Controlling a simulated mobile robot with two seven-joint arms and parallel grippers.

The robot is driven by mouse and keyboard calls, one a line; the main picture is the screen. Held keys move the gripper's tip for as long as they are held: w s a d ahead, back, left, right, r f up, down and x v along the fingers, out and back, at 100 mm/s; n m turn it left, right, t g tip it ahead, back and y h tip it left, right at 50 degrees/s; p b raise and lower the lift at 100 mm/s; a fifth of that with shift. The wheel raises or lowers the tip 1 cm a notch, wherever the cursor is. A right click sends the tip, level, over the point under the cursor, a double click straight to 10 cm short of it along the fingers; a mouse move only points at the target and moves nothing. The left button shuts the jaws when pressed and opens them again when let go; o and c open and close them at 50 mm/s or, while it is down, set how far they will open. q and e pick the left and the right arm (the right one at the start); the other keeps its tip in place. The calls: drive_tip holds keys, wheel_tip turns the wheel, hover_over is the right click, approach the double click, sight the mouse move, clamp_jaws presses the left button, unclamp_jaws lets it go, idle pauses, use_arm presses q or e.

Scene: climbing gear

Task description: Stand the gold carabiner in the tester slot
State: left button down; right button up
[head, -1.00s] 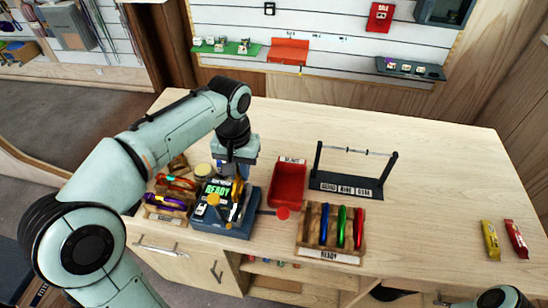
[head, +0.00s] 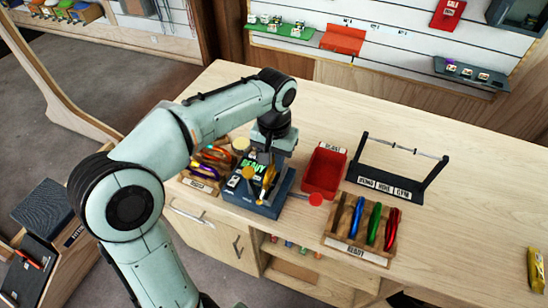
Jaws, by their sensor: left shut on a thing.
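The tester is a dark blue box (head: 262,207) with a lit green READY display, near the table's front edge. My left gripper (head: 268,165) points down over the tester and is shut on the gold carabiner (head: 268,178). The gold carabiner stands roughly upright at the top of the tester. The slot itself is hidden, so I cannot tell whether the carabiner is seated in it or just above it. My right gripper is not in view.
A red bin (head: 323,171) stands right of the tester. A READY rack (head: 356,249) holds blue, green and red carabiners. A dark frame with a bar (head: 398,180) stands behind it. Left of the tester are orange and purple carabiners (head: 205,171). The table's right side is mostly clear.

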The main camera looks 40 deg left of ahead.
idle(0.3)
use_arm(q)
drive_tip(key=shift+s+f+b, duration=0.1)
drive_tip(key=shift+f+b, duration=0.3)
drive_tip(key=shift+f, duration=0.35)
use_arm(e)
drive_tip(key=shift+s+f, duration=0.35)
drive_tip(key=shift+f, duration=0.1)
use_arm(q)
drive_tip(key=shift+f+b, duration=0.65)
drive_tip(key=shift+f, duration=0.5)
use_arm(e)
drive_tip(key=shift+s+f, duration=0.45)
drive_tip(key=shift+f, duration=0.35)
use_arm(q)
drive_tip(key=shift+f+b, duration=0.35)
drive_tip(key=shift+f, duration=0.3)
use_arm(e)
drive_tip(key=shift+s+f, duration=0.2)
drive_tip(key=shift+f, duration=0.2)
use_arm(q)
drive_tip(key=c, duration=1)
unclamp_jaws()
drive_tip(key=shift+r, duration=0.15)
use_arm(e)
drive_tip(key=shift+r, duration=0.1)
